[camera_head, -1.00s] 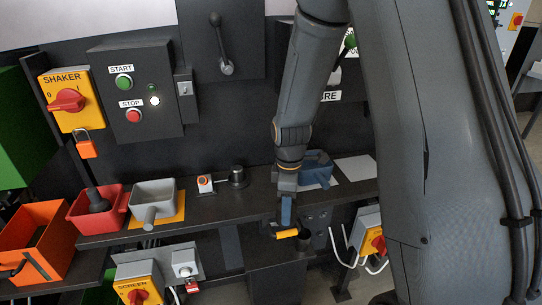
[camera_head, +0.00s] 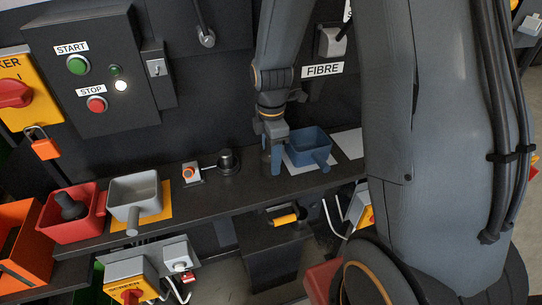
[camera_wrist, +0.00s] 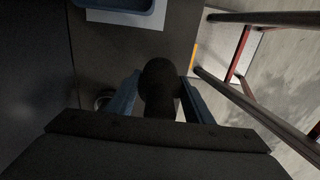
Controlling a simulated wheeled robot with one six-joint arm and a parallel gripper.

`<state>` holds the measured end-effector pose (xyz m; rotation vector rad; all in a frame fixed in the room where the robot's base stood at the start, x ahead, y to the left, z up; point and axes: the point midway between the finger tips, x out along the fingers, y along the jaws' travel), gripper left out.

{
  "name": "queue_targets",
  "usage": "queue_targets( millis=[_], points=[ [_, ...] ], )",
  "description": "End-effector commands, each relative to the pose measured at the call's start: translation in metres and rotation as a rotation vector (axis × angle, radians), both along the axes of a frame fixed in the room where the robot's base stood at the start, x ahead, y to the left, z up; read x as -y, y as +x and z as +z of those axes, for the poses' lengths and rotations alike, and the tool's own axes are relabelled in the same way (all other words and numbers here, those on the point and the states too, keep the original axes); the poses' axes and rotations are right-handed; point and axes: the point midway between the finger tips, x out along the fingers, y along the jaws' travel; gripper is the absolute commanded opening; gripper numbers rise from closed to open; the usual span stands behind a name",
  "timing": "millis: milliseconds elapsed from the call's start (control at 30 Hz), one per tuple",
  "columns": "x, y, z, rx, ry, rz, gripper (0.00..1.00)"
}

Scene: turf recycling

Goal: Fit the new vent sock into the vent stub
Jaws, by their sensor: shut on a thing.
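My gripper (camera_head: 275,155) points down over the dark shelf, just left of a blue tray. In the wrist view its two blue fingers (camera_wrist: 158,95) are closed on a dark, round-ended piece (camera_wrist: 160,78), which looks like the new vent sock. The head view does not clearly show this piece. The dark round vent stub (camera_head: 227,160) stands on the shelf, left of my gripper and apart from it. In the wrist view a small round rim (camera_wrist: 103,97), probably the stub, shows beside the left finger, partly hidden.
The blue tray (camera_head: 308,144) sits on a white sheet close right of my gripper. A small orange-topped switch (camera_head: 191,173), a grey tray (camera_head: 133,193) and a red bin (camera_head: 75,228) with a dark piece inside line the shelf leftward. A yellow handle (camera_head: 286,219) is below the shelf edge.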

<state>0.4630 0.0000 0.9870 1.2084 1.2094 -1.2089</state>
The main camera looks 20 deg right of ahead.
Motion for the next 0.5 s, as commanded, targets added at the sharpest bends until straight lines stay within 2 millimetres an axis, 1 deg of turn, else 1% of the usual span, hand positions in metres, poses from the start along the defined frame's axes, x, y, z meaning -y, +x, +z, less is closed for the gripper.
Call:
queue_targets(
  millis=[167, 500],
  points=[
    [0.001, 0.0, 0.0, -0.001, 0.0, -0.001, 0.23],
    [0.001, 0.0, -0.021, -0.001, 0.0, -0.001, 0.23]
  ],
)
